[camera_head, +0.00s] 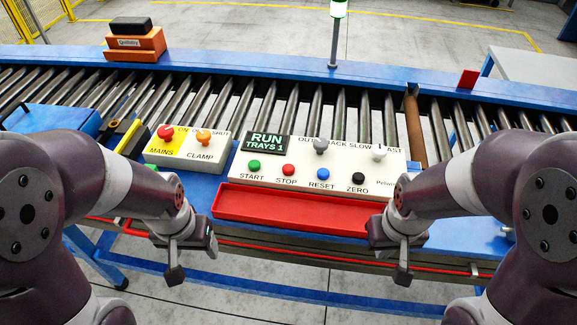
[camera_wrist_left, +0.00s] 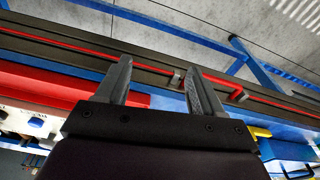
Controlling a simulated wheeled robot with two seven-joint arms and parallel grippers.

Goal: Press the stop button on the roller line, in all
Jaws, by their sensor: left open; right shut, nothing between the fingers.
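The stop button (camera_head: 288,170) is a red button on the white control box (camera_head: 320,183), above the label STOP, between the green START button (camera_head: 254,165) and the blue RESET button (camera_head: 323,174). A display (camera_head: 266,143) on the box reads RUN, TRAYS 1. My left gripper (camera_head: 176,274) hangs in front of the conveyor's near edge, left of and below the box, apart from it. In the left wrist view its two fingers (camera_wrist_left: 160,85) are spread with nothing between them. My right gripper (camera_head: 403,275) hangs below and right of the box, shut and empty.
A smaller box with a red MAINS button (camera_head: 165,132) and an orange CLAMP button (camera_head: 204,137) stands left of the control box. An empty red tray (camera_head: 300,209) lies along its front. The roller line (camera_head: 330,110) runs behind, with an orange block (camera_head: 134,45) beyond.

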